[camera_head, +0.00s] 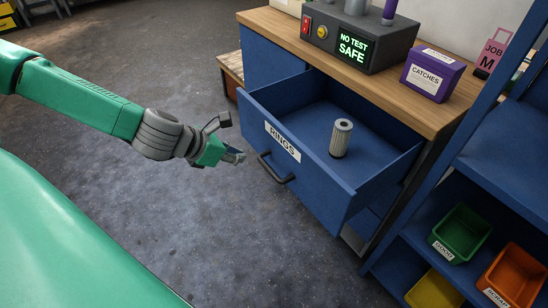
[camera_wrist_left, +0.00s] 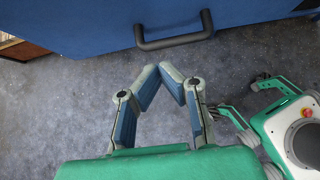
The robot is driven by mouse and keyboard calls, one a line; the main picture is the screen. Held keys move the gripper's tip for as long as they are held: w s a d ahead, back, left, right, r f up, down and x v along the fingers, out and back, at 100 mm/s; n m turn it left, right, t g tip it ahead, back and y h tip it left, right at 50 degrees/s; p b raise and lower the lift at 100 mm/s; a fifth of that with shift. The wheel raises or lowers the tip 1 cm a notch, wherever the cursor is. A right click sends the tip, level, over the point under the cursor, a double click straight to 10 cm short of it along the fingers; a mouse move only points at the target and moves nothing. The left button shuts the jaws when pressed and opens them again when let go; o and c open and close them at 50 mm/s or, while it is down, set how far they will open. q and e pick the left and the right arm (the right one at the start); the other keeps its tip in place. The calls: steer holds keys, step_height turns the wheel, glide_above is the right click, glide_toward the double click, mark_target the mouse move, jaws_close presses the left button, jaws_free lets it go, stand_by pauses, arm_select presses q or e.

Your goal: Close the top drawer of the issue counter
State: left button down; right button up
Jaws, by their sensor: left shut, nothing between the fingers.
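The blue top drawer (camera_head: 300,169), labelled RINGS, is pulled well out of the issue counter (camera_head: 272,58). A pale ribbed cylinder (camera_head: 341,138) stands upright inside it. The drawer's dark bar handle (camera_head: 274,168) is on its front face. My left gripper (camera_head: 240,156) is in front of the drawer, to the left of the handle, and looks apart from it. In the left wrist view the gripper's fingertips (camera_wrist_left: 172,68) come together with nothing between them, below the handle (camera_wrist_left: 174,36) and the drawer front (camera_wrist_left: 90,25). My right gripper is not clearly in view.
On the wooden counter top stand a dark box reading NO TEST SAFE (camera_head: 350,42) and a purple CATCHES box (camera_head: 432,73). A blue shelf at the right holds a green bin (camera_head: 460,233), an orange bin (camera_head: 514,279) and a yellow bin (camera_head: 434,290). The floor before the drawer is clear.

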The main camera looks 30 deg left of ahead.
mark_target(263, 164)
arm_select(q)
steer(key=b+x, duration=0.2)
steer(key=x, duration=0.6)
steer(key=shift+s+a+f+b, duration=0.15)
steer(key=shift+a+b, duration=0.05)
steer(key=shift+b, duration=0.15)
steer(key=shift+w+d+r, duration=0.15)
steer(key=shift+w+d, duration=0.25)
steer(key=shift+w, duration=0.2)
steer(key=shift+w+d+r, duration=0.2)
steer(key=shift+w+d, duration=0.15)
steer(key=shift+w, duration=0.25)
steer(key=shift+w+d, duration=0.25)
steer(key=shift+w, duration=0.3)
steer(key=shift+w+a+f, duration=0.1)
steer(key=shift+a, duration=0.25)
steer(key=shift+d, duration=0.1)
